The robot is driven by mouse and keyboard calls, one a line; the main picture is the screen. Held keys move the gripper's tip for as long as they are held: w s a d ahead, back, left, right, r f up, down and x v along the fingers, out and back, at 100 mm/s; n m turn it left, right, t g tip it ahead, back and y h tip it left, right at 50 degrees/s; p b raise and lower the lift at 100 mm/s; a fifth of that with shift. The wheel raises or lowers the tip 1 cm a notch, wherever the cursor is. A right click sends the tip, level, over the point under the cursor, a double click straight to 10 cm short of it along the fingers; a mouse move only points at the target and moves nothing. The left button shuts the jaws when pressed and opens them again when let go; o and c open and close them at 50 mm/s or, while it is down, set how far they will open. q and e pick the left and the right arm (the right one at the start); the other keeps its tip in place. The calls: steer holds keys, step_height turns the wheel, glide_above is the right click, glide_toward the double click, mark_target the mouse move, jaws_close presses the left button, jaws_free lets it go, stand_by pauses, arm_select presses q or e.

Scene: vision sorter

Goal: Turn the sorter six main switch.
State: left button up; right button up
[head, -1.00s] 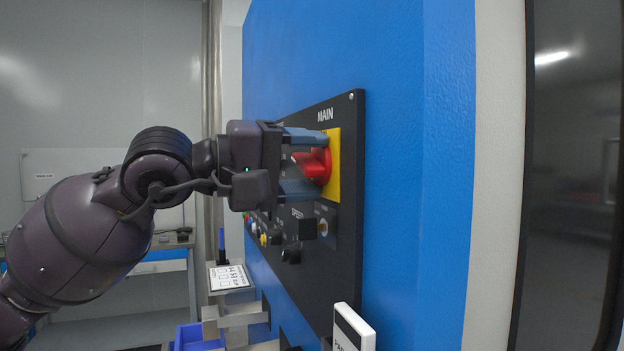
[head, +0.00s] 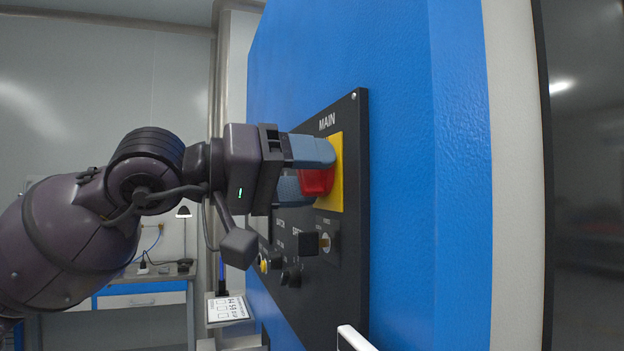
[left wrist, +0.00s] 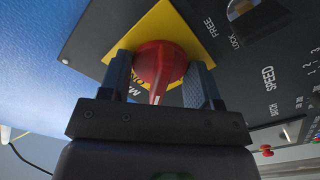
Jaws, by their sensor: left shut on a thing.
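The red main switch knob (head: 318,180) sits on a yellow plate (head: 337,172) under the word MAIN on the black control panel (head: 352,240). My left gripper (head: 310,168) is at the panel, its blue-grey fingers shut on the knob, one above and one below in the head view. In the left wrist view the red knob (left wrist: 158,66) lies between the two fingers (left wrist: 160,85), its pointer toward the gripper body. The yellow plate (left wrist: 172,25) shows around it, with its lettering partly hidden. My right gripper is not in view.
Below the switch are a key switch (head: 325,242), a black SPEED knob (head: 308,243) and several small buttons. The blue cabinet (head: 400,150) surrounds the panel. A white-edged thing (head: 355,338) sticks out low in front. A bench (head: 140,285) stands behind at left.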

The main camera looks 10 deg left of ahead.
mark_target(297, 175)
arm_select(q)
steer(key=o, duration=0.9)
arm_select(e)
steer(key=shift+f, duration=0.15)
arm_select(q)
steer(key=shift+b+v, duration=0.45)
steer(key=shift+v, duration=2)
steer(key=v, duration=0.3)
steer(key=shift+b, duration=0.35)
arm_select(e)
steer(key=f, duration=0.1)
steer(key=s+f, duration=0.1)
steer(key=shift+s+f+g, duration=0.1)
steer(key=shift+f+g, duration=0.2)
arm_select(q)
steer(key=shift+f, duration=0.1)
